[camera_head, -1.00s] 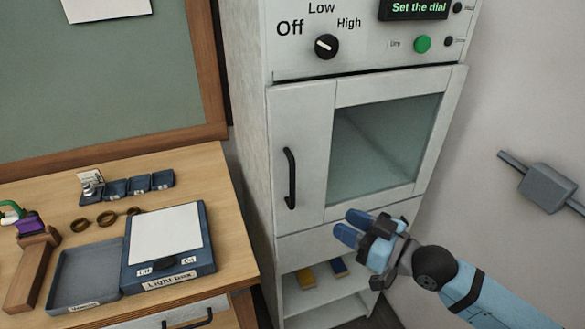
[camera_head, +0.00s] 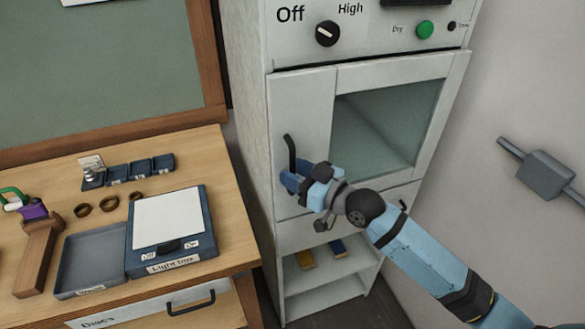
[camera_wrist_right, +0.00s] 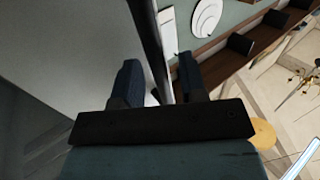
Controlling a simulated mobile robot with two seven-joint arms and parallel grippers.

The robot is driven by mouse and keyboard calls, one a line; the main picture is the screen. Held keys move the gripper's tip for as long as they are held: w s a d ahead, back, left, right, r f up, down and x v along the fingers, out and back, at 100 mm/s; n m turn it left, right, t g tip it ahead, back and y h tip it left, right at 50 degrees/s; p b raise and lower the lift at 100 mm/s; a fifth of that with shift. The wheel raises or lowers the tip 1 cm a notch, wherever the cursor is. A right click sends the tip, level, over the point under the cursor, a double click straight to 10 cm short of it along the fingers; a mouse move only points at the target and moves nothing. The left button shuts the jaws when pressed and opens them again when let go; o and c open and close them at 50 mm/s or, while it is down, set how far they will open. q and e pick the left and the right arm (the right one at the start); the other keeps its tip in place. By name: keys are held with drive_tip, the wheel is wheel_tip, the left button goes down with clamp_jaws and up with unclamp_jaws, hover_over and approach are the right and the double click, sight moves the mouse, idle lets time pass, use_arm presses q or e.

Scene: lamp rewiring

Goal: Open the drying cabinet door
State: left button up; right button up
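The drying cabinet door (camera_head: 301,103) is pale grey with a glass window (camera_head: 385,130), and it looks closed. Its dark vertical handle (camera_head: 291,153) is on the left side of the door. My right gripper (camera_head: 288,180) is at the lower part of the handle, and its fingers hide the handle's lower end. In the right wrist view, the handle bar (camera_wrist_right: 150,40) runs between the two spread fingers of my right gripper (camera_wrist_right: 160,82). The fingers look apart from the bar, not closed on it. My left gripper is not in view.
Above the door are a dial (camera_head: 327,33) and a green button (camera_head: 425,30). A wooden desk (camera_head: 200,172) with a light box (camera_head: 172,262) and a grey tray (camera_head: 62,268) stands left of the cabinet. A grey wall fixture (camera_head: 545,175) is on the right. Below the door are open shelves (camera_head: 325,285).

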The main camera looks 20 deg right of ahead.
drive_tip(key=shift+w+a, duration=0.2)
drive_tip(key=shift+w, duration=0.15)
drive_tip(key=shift+c, duration=0.5)
clamp_jaws()
drive_tip(key=shift+s, duration=0.1)
